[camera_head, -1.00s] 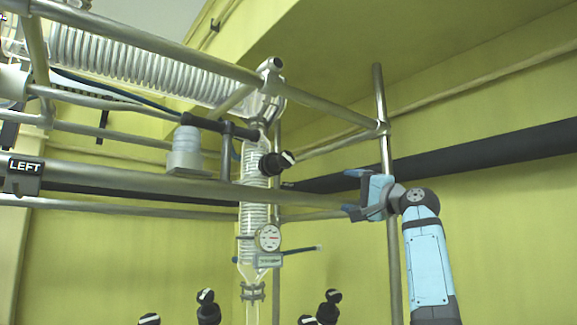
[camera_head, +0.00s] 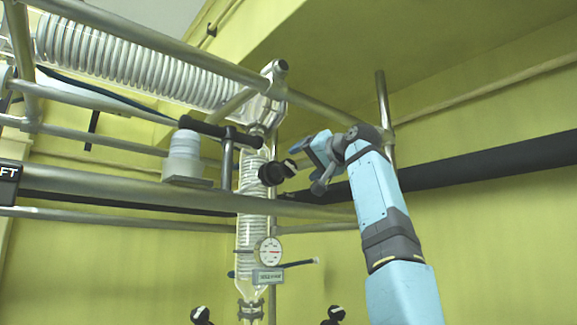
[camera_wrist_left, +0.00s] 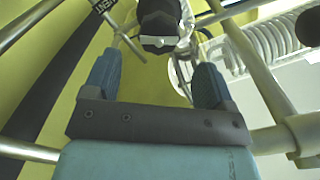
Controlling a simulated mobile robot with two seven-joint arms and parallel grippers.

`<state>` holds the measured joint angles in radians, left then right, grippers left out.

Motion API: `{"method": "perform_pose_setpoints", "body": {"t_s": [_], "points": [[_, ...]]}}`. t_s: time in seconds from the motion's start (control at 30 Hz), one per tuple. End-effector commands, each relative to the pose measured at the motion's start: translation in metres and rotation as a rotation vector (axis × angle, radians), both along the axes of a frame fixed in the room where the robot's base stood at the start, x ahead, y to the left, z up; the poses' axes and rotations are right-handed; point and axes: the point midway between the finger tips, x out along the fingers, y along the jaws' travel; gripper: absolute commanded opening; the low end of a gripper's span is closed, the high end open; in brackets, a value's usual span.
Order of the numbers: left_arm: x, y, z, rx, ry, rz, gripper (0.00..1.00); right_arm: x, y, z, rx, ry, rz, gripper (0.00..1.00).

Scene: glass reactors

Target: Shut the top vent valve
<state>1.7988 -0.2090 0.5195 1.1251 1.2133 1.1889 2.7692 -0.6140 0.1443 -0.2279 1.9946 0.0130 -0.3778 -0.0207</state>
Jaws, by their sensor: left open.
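The top vent valve has a black knob with a white mark (camera_head: 277,172). It juts from the upper part of the vertical glass column (camera_head: 252,207). My left gripper (camera_head: 308,160) is just right of the knob in the head view, open and empty. In the left wrist view the dark knob (camera_wrist_left: 159,22) lies ahead of the two blue fingers (camera_wrist_left: 155,75), roughly centred between them and seemingly beyond their tips. I cannot tell the exact gap. My right gripper is not in view.
Metal frame rails (camera_head: 130,192) cross in front of and around the column. A coiled glass condenser (camera_head: 130,62) slopes above left. A gauge (camera_head: 270,251) is on the column below, and black knobs (camera_head: 201,315) show at the bottom edge.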

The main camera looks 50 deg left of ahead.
Motion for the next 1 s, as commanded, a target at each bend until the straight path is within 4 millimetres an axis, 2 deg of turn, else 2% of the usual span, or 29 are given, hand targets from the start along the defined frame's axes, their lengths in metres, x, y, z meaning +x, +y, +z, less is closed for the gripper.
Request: {"method": "perform_pose_setpoints", "body": {"t_s": [0.1, 0.3, 0.5, 0.77, 0.87, 1.0], "points": [[0.002, 0.027, 0.002, -0.001, 0.002, 0.003, 0.78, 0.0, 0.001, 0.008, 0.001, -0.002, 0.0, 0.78], [0.005, 0.057, 0.001, -0.001, 0.003, 0.001, 0.78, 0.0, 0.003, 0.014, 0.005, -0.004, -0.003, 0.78], [0.006, 0.07, 0.0, 0.001, 0.003, 0.001, 0.78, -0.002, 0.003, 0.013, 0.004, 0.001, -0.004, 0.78], [0.006, 0.071, -0.001, 0.002, 0.002, 0.0, 0.78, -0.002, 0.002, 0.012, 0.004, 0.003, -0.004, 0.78], [0.006, 0.071, -0.001, 0.001, 0.002, 0.001, 0.6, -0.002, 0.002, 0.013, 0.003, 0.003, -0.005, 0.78], [0.006, 0.071, -0.001, 0.001, 0.002, 0.001, 0.29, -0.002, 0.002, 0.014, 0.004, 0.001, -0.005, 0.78]]}}
